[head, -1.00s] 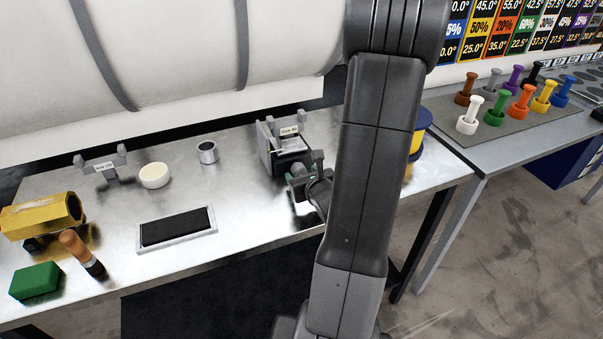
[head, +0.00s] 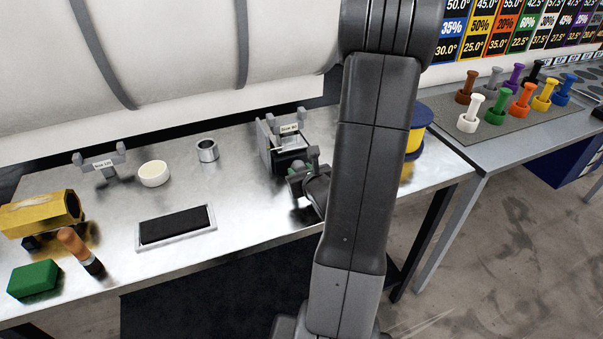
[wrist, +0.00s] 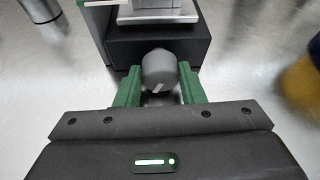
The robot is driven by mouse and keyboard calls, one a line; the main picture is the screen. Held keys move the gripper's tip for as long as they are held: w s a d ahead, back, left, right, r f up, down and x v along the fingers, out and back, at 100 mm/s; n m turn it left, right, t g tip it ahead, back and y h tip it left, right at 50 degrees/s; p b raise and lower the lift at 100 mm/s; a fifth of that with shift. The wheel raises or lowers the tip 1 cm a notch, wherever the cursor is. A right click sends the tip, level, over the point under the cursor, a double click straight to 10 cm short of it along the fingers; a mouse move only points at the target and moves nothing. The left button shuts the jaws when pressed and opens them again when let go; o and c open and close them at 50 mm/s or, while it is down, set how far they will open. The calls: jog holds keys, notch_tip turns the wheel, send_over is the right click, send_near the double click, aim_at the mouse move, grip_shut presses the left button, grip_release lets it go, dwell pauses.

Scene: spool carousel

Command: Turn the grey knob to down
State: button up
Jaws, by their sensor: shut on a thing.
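The grey knob (wrist: 158,68) is a round cap on the front of a dark box (wrist: 196,42); a short white mark shows on its lower part, slanting slightly. My gripper (wrist: 158,77) has its green fingers on the left and right of the knob and is shut on it. In the head view my gripper (head: 303,172) is at the front of the labelled grey stand with the dark box (head: 290,152). There the knob is hidden by the gripper.
On the metal bench are a second stand (head: 102,166), a white round dish (head: 154,174), a metal cup (head: 208,150), a black pad (head: 175,226), a yellow cylinder (head: 42,214) and a green block (head: 34,280). A yellow-and-blue spool (head: 416,135) stands right of my arm.

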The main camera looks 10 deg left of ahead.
jog(key=shift+a+f+n+t+h+b, duration=0.15)
jog(key=shift+n+h+b, duration=0.2)
jog(key=shift+b, duration=1.1)
jog(key=shift+d+f+n+t+h+b, duration=0.15)
jog(key=shift+n+b, duration=0.3)
jog(key=shift+b, duration=0.95)
jog(key=shift+a+f+n+t+h+b, duration=0.15)
jog(key=shift+n+b, duration=0.25)
jog(key=shift+b, duration=1.05)
jog(key=shift+s+r+b, duration=0.1)
jog(key=shift+r+b, duration=0.05)
jog(key=shift+b, duration=0.25)
jog(key=shift+r+n+t+b, duration=0.2)
jog(key=shift+n+t+b, duration=0.05)
jog(key=shift+n+b, duration=0.1)
jog(key=o, duration=1)
jog(key=shift+r+p, duration=0.2)
jog(key=shift+p, duration=0.8)
